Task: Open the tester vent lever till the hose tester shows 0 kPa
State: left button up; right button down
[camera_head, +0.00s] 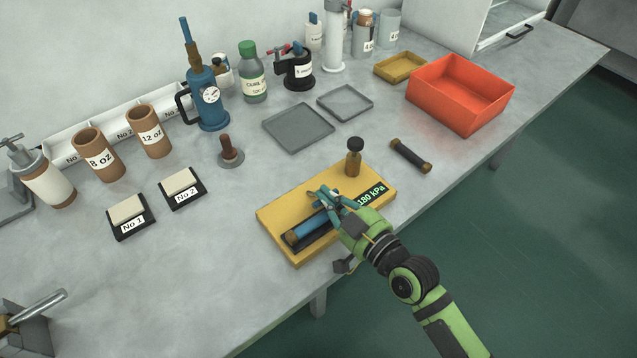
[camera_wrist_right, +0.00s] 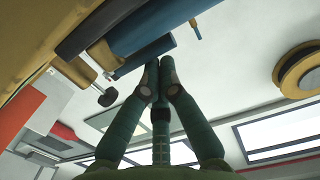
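The hose tester is a yellow base (camera_head: 280,215) near the table's front edge, with a green display (camera_head: 371,195) reading 180 kPa. A blue hose (camera_head: 311,226) with tan ends lies along it, and a brown post with a dark knob (camera_head: 354,157) stands at its back. My right gripper (camera_head: 322,194) is over the tester beside the hose. In the right wrist view, its fingertips (camera_wrist_right: 159,66) are drawn close together next to a blue bar (camera_wrist_right: 142,28); nothing clear shows between them. I cannot make out the vent lever for certain. My left gripper is not in view.
A short dark hose with tan ends (camera_head: 410,156) lies right of the tester. An orange bin (camera_head: 460,108) stands at the back right, with grey trays (camera_head: 298,137) left of it. Labelled pads (camera_head: 131,230) are at left.

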jog(key=shift+s+d+f, duration=0.1)
jog(key=shift+s+f, duration=0.1)
jog(key=shift+r, duration=0.15)
